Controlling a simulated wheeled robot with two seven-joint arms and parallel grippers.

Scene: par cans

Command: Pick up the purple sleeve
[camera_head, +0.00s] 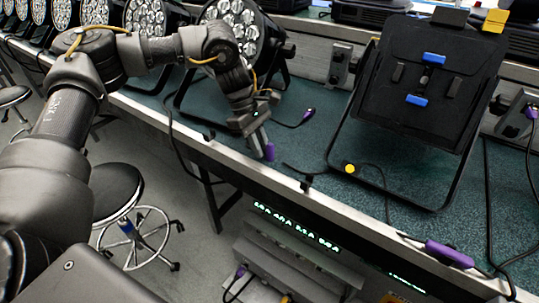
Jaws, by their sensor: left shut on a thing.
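My left arm reaches in from the left over the green bench top. My left gripper (265,145) points down near the front edge of the bench, and its jaws are shut on a small purple sleeve (269,151). Only part of the sleeve shows at the fingertips. I cannot tell whether it touches the bench. Another purple connector (308,114) lies on a black cable to the right of the gripper. A larger purple connector (449,254) lies near the bench's front edge at the lower right. My right gripper is not in view.
A black flat-panel light (425,85) stands on its bracket at the right. Round par cans (232,25) line the back left. Black cables cross the bench (310,150). Stools (117,190) and lit equipment (300,255) stand below the bench.

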